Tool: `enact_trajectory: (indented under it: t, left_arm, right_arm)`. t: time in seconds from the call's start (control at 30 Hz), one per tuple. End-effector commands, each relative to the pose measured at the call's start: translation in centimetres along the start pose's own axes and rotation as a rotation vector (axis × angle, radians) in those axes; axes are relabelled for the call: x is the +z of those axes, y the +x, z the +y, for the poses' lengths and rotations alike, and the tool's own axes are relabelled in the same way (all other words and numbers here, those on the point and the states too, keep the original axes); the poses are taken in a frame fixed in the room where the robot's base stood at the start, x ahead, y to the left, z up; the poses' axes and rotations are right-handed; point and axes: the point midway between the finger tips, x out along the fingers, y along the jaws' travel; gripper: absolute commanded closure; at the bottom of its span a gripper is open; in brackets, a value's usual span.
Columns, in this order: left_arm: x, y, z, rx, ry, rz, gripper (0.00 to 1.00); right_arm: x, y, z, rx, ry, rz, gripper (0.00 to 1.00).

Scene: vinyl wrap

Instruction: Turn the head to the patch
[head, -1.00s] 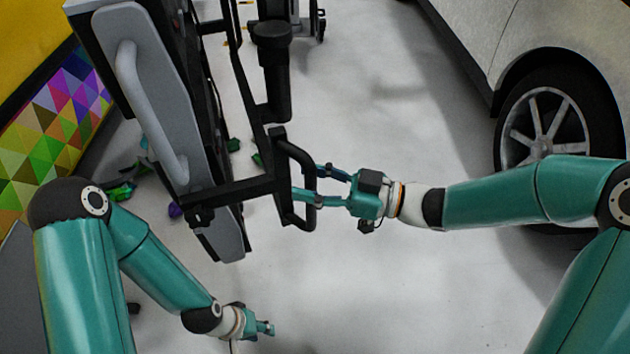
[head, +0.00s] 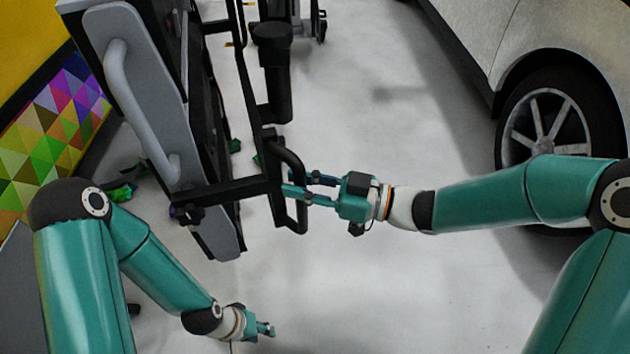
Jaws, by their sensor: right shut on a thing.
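The head looks to be the tall grey and black panel (head: 137,110) at upper left, with a long grey bar handle (head: 137,113) on its near side. It stands tilted, joined to a black frame (head: 235,190). A black loop handle (head: 302,218) sticks out at the frame's right end. My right gripper (head: 292,183) is shut on this loop handle, reaching in from the right. My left gripper (head: 268,329) hangs low and apart from the panel, near the bottom edge; its fingers are too small to judge. I cannot tell which thing is the patch.
A white car with a dark wheel (head: 546,120) stands at the right. A yellow wall with a colourful triangle pattern (head: 45,140) is at the left. Green scraps (head: 122,193) lie on the floor near it. The pale floor (head: 400,290) is clear in the middle.

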Motion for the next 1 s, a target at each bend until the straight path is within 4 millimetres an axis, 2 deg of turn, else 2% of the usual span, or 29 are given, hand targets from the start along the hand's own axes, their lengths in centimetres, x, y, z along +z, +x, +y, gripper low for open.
enact_trajectory:
  t: [0.1,0.37,0.4,0.53,0.83,1.0]
  left_arm:
    - [0.0,0.1,-0.1,0.000,0.000,0.000,0.63]
    - [0.0,0.1,0.0,0.000,0.000,0.000,0.63]
    - [0.0,0.1,0.0,0.000,0.000,0.000,0.63]
    - [0.0,0.1,0.0,0.000,0.000,0.000,0.63]
    - [0.0,0.1,0.0,0.000,0.000,0.000,0.63]
    - [0.0,0.0,0.0,0.000,0.000,0.000,0.63]
  right_arm:
    - [0.0,1.2,-0.6,-0.003,0.000,0.001,1.00]
    - [0.0,1.2,-0.6,0.000,0.000,0.000,1.00]
    - [0.0,1.2,-0.6,0.000,0.000,0.000,0.72]
    - [0.0,1.1,-0.6,0.000,0.000,0.000,0.53]
    - [0.0,1.1,-0.6,0.000,0.000,0.000,0.53]
    - [0.0,-0.1,-0.4,0.002,-0.001,0.000,0.53]
